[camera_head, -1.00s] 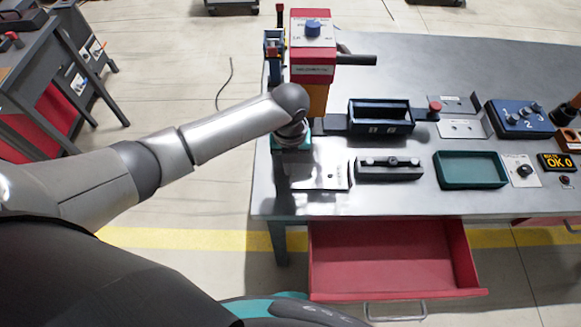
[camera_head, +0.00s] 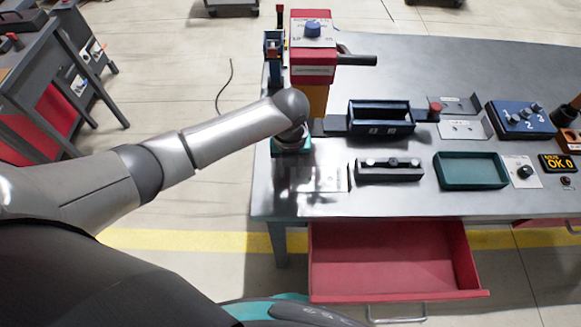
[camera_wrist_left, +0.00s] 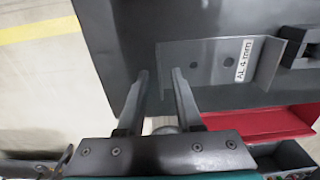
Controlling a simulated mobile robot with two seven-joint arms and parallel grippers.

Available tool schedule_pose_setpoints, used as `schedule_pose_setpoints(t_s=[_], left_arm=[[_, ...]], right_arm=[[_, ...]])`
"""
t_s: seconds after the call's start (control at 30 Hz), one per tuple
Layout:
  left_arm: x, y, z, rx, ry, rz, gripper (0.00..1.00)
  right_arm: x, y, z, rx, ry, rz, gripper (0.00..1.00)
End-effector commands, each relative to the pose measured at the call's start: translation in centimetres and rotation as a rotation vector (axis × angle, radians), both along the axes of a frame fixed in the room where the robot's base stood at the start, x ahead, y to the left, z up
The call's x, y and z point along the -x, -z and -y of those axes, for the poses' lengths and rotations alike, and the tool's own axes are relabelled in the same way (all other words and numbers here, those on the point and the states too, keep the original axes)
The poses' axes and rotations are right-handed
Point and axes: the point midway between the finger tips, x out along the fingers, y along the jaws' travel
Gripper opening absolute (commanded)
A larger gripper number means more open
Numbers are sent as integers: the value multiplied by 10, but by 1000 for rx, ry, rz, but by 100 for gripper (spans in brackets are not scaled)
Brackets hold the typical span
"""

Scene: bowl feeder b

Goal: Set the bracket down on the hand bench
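The bracket is a grey metal plate (camera_wrist_left: 205,65) with a raised flange on its right and a label reading "AL 4 mm". In the left wrist view it lies on the dark top of the hand bench. In the head view the plate (camera_head: 328,179) is near the bench's front left corner. My left gripper (camera_wrist_left: 161,74) points down at the plate's left edge, with a clear gap between its fingers. The right finger overlaps the plate in view; I cannot tell whether it touches. In the head view the fingers are hard to make out. My right gripper is not in view.
Behind my left wrist stands a red-topped press (camera_head: 313,60) with a side handle. To the right are a dark clamp block (camera_head: 389,170), a blue bin (camera_head: 380,118), a green tray (camera_head: 470,170) and another bracket (camera_head: 463,128). An open red drawer (camera_head: 385,265) juts out in front.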

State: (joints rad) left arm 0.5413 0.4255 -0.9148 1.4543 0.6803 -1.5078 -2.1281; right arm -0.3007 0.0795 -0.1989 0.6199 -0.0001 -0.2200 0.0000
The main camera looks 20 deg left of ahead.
Motion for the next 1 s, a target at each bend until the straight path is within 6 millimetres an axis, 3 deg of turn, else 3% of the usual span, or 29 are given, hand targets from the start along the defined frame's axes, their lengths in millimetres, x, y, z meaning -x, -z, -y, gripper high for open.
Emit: schedule_pose_setpoints(t_s=[0.17,0.6,0.8,1.0], left_arm=[[-1,-17,0,0,1,3,34],[-1,-106,-1,1,0,3,34],[0,-122,-1,1,-1,0,34],[0,-123,-1,0,-1,-1,34]], right_arm=[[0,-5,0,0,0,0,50],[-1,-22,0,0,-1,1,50],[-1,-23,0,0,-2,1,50],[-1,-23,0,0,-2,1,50]])
